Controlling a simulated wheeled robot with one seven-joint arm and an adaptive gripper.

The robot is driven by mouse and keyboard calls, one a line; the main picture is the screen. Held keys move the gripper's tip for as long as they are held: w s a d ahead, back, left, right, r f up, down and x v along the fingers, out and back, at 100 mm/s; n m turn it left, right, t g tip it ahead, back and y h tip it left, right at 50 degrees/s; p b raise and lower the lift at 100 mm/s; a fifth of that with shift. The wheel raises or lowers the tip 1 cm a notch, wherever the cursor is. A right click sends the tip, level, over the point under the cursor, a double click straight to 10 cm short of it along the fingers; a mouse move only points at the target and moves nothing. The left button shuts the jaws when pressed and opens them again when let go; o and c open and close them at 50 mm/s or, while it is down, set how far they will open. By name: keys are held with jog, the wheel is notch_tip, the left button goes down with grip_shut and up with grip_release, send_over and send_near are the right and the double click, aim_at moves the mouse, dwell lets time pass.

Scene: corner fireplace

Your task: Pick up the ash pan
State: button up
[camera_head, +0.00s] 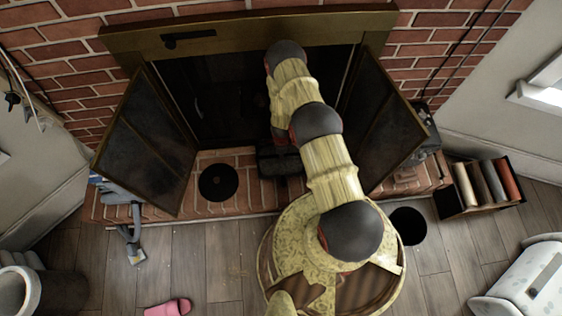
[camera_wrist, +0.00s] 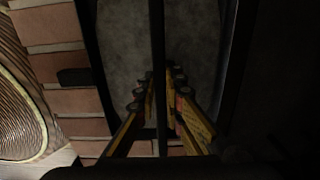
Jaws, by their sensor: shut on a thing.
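The ash pan (camera_head: 280,162) is a dark tray at the mouth of the fireplace, on the brick hearth, partly hidden by my arm in the head view. In the wrist view the ash pan (camera_wrist: 195,40) shows a grey floor between dark side walls, with a thin dark bar running over its middle. My gripper (camera_wrist: 160,82) has its yellow fingers on either side of this bar and is shut on it. In the head view my gripper is mostly hidden behind my arm. Whether the pan touches the hearth cannot be told.
Two open dark fireplace doors, left (camera_head: 150,140) and right (camera_head: 385,125), flank the pan. A round black disc (camera_head: 218,182) lies on the brick hearth (camera_head: 245,195). A rack of rolls (camera_head: 480,185) stands right. A pink slipper (camera_head: 168,308) lies on the wooden floor.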

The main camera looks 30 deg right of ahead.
grip_shut()
jog(key=shift+r, duration=0.1)
notch_tip(320, 180, up, 3)
jog(key=p, duration=0.2)
jog(key=shift+r+p, duration=0.2)
jog(key=shift+p, duration=0.1)
jog(key=shift+r, duration=0.2)
